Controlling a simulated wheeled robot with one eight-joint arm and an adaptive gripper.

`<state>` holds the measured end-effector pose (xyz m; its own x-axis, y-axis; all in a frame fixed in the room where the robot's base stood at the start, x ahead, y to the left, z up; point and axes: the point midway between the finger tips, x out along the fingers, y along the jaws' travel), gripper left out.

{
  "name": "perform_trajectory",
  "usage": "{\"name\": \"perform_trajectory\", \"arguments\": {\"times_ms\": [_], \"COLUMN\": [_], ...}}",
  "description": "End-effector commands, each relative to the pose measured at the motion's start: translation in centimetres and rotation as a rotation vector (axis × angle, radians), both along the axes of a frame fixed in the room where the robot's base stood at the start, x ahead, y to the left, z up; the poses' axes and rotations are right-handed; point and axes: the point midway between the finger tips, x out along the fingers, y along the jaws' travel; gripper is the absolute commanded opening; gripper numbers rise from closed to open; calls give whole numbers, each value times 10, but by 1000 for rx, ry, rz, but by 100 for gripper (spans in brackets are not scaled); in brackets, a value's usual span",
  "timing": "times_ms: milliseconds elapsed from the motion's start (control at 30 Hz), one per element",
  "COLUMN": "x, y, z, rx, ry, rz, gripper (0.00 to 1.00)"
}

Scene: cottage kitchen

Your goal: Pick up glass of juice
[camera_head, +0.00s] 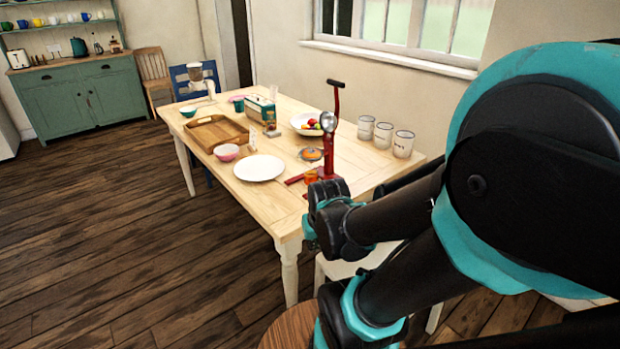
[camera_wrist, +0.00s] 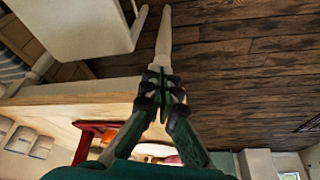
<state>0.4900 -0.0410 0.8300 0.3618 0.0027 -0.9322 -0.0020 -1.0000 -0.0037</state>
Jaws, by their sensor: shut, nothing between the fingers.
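A small orange item (camera_head: 311,177), which may be the glass of juice, stands on the wooden table (camera_head: 285,208) beside the red stand, near the table's right end. It is too small to tell for sure. My gripper (camera_wrist: 161,88) is shut and empty in the wrist view, with its fingertips together in front of the table edge. The wrist view is turned over, and the table (camera_wrist: 75,105) shows behind the fingers. I cannot make out a glass of juice there. In the head view my arm covers the area right of the table's near end.
The table also holds a red stand (camera_head: 330,150), a white plate (camera_head: 259,168), a wooden tray (camera_head: 200,135), a pink bowl (camera_head: 227,153), a fruit bowl (camera_head: 298,127) and white canisters (camera_head: 403,144). A white seat (camera_wrist: 75,25) is close by. Open wooden floor (camera_head: 130,230) lies left of the table.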

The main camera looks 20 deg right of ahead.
Motion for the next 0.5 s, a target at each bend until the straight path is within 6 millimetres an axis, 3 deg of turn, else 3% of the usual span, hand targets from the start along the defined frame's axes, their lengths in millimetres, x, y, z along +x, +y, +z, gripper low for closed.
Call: {"name": "perform_trajectory", "arguments": {"times_ms": [133, 267, 367, 500], "x": [0, 7, 32, 96], "y": [0, -1, -6, -17], "z": [0, 4, 18, 53], "rx": [0, -1, -8, -24], "ry": [0, 1, 3, -1], "rz": [0, -16, -72, -228], "gripper": [0, 16, 29, 46]}}
